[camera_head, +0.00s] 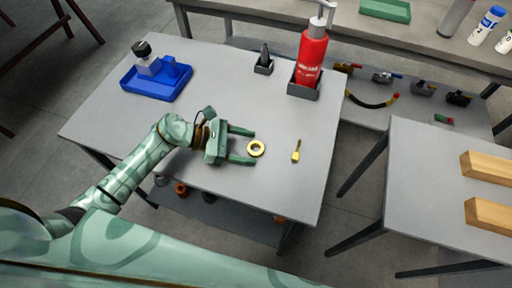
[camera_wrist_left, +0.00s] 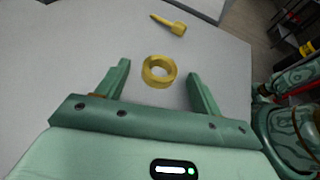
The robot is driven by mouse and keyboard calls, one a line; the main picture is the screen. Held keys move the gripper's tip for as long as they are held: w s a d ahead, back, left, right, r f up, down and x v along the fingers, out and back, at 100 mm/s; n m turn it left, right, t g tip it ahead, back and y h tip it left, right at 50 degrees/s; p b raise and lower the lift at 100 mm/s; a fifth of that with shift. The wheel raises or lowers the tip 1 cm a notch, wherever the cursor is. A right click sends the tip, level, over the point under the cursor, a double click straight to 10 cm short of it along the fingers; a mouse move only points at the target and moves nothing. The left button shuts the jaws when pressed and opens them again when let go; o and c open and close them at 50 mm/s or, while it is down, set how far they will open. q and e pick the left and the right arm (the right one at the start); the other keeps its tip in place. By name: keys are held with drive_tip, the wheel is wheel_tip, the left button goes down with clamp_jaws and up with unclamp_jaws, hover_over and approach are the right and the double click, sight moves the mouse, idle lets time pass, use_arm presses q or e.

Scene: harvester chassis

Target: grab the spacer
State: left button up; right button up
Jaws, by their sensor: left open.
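The spacer is a yellow ring (camera_head: 256,148) lying flat on the grey table (camera_head: 225,75). My left gripper (camera_head: 247,147) is open, its two green fingers pointing right toward the ring. In the left wrist view the spacer (camera_wrist_left: 159,71) sits ahead of and between the lines of the two fingers (camera_wrist_left: 158,82), apart from both. Its centre hole shows. My right gripper does not show in either view.
A yellow pin-like part (camera_head: 296,151) lies right of the spacer. A blue tray (camera_head: 155,84), a small dark holder (camera_head: 264,62) and a red bottle (camera_head: 311,58) stand farther back. A second table (camera_head: 430,180) with wooden blocks is at the right.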

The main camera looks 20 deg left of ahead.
use_arm(q)
drive_tip(key=c, duration=1.2)
drive_tip(key=shift+o, duration=0.2)
